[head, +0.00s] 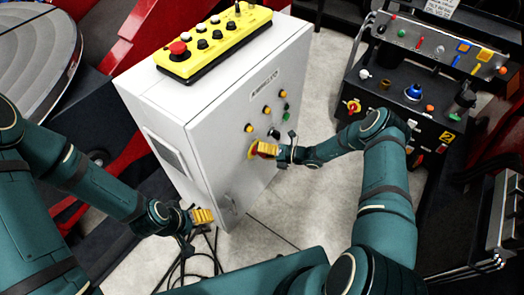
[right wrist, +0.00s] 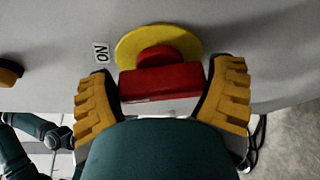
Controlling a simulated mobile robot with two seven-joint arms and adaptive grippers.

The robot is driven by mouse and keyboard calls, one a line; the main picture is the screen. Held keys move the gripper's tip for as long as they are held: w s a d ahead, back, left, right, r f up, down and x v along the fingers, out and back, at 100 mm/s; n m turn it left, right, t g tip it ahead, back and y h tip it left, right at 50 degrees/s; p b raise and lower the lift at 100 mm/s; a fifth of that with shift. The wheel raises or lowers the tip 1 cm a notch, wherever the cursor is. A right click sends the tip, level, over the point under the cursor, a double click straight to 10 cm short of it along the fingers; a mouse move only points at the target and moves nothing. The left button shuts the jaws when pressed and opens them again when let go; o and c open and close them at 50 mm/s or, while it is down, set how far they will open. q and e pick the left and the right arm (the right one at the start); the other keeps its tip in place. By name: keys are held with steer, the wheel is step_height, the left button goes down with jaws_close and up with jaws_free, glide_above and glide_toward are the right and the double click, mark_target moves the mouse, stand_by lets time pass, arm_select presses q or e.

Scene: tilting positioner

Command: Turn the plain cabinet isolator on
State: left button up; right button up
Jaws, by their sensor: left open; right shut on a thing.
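The plain white cabinet (head: 215,110) stands in the middle of the head view. Its isolator is a red handle (right wrist: 160,82) on a round yellow plate (right wrist: 187,40), with a white "ON" label (right wrist: 101,53) beside the plate at the left in the right wrist view. My right gripper (right wrist: 162,100) is shut on the red handle, one yellow finger at each end. In the head view this gripper (head: 264,150) partly hides the isolator on the cabinet front. My left gripper (head: 203,216) is open and empty, low beside the cabinet's lower front corner.
A yellow button box (head: 215,43) with a red mushroom button lies on the cabinet top. Several small buttons (head: 267,109) sit above the isolator. Cables lie on the pale floor (head: 325,65).

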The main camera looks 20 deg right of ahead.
steer(key=shift+d+f+m+t+y, duration=0.15)
steer(key=shift+m+y, duration=0.3)
steer(key=shift+m, duration=0.5)
steer(key=shift+a+r+m+t+y, duration=0.15)
steer(key=shift+m+y, duration=0.3)
steer(key=shift+m, duration=0.5)
steer(key=shift+d+f, duration=0.1)
steer(key=o, duration=0.9)
steer(key=v, duration=1.2)
steer(key=shift+w+f, duration=0.1)
